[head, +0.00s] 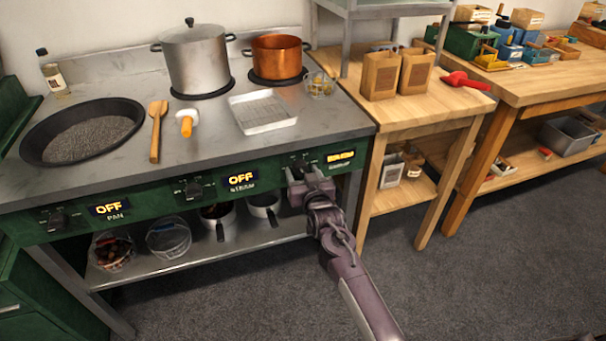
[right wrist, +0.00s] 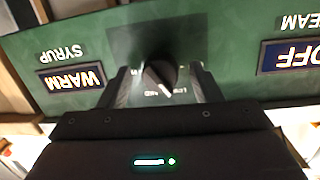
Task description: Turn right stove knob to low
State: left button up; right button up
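The right stove knob (right wrist: 160,74) is dark and round with a white pointer mark, on the green front panel. The right wrist view shows it upside down, with small dial lettering that includes what looks like LOW and MED. Its display (right wrist: 75,78) reads WARM above SYRUP; this lit display also shows in the head view (head: 340,157). My right gripper (head: 298,174) is at the knob. In the right wrist view its fingers (right wrist: 165,88) stand either side of the knob, apparently with a gap, so it looks open. My left gripper is not in view.
The pan knob (head: 57,221) and the steam knob (head: 194,190) sit further left, both displays reading OFF. A steel pot (head: 197,62), a copper pot (head: 277,55) and a wire rack tray (head: 262,112) are on the stovetop. A wooden table (head: 428,112) stands at the right.

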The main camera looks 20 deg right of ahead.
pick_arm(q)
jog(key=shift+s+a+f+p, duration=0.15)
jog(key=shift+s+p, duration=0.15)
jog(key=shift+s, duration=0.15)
pick_arm(e)
jog(key=s, duration=0.7)
jog(key=shift+s+r, duration=0.4)
jog(key=shift+r, duration=0.05)
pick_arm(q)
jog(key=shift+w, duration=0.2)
pick_arm(e)
jog(key=shift+a, duration=0.1)
